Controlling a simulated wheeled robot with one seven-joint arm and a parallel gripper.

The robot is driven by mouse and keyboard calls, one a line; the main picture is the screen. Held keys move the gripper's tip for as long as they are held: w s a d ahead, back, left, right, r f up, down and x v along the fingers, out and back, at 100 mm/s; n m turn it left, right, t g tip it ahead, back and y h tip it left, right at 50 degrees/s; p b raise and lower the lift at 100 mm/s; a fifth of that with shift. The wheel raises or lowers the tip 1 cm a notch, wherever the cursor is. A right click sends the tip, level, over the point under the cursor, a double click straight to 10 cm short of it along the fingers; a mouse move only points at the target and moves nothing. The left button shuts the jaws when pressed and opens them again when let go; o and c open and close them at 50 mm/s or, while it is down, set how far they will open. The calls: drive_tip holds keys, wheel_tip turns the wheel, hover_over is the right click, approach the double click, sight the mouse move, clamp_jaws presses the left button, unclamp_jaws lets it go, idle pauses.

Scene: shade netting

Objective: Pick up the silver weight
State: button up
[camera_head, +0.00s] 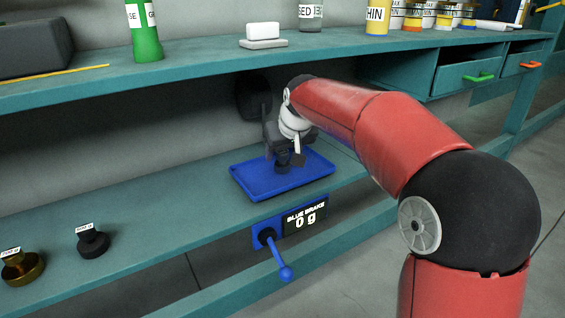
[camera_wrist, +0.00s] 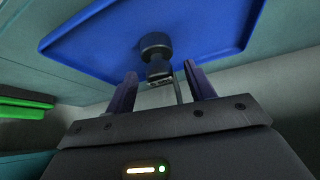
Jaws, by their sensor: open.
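A dark grey weight with a knob and a small label (camera_wrist: 155,46) stands on the blue tray (camera_wrist: 85,42), seen in the wrist view. It looks dark, and I cannot tell whether it is the silver one. In the head view it shows partly under my gripper (camera_head: 290,154), on the same blue tray (camera_head: 256,190). My gripper, in the wrist view (camera_wrist: 160,78), is open, with its two fingers apart and the weight just beyond their tips, roughly between them. In the head view the wrist hides part of the contact area.
A black weight (camera_head: 93,243) and a brass weight (camera_head: 24,270) stand at the left of the lower shelf (camera_head: 150,218). The upper shelf (camera_head: 200,67) runs close above my wrist.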

sight(283, 152)
drive_tip(key=x, duration=0.3)
drive_tip(key=shift+f, duration=0.2)
drive_tip(key=shift+c, duration=0.3)
clamp_jaws()
